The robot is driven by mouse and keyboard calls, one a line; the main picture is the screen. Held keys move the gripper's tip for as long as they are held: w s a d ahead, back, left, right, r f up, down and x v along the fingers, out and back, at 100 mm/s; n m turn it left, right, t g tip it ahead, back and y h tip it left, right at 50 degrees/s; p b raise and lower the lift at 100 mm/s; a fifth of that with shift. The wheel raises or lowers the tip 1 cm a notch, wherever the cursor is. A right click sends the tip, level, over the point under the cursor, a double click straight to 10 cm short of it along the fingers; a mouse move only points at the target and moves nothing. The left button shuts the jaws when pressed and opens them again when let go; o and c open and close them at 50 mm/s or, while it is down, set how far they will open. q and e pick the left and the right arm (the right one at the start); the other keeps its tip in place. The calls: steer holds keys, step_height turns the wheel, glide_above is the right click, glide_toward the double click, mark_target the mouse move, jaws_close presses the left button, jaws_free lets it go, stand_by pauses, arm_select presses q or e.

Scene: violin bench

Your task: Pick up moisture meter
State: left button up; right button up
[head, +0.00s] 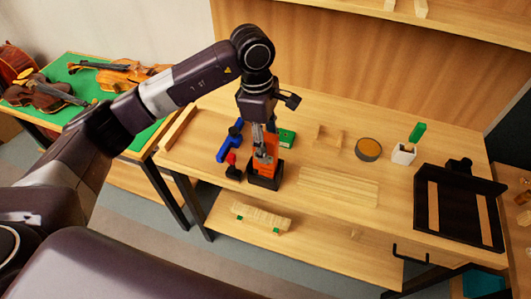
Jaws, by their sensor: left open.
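The moisture meter is most likely the upright orange device (265,165) with a black base, standing on the wooden bench left of the middle; no label can be read. My left gripper (259,146) points down over it, open, with its fingers at the device's upper part. Whether they touch it, I cannot tell. The gripper partly hides the device's top. My right gripper is not in view.
Close left of the device are a blue tool (228,146) and a small red-and-black item (233,168). A green box (287,138) lies just behind. Wooden strips (338,187), a round tin (368,150), a white holder (403,155) and a black frame (458,207) lie rightward.

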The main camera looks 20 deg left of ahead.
mark_target(269, 170)
arm_select(q)
steer(key=shift+d+f+p, duration=0.1)
steer(key=shift+f+p, duration=0.4)
steer(key=shift+f, duration=1.1)
jaws_close()
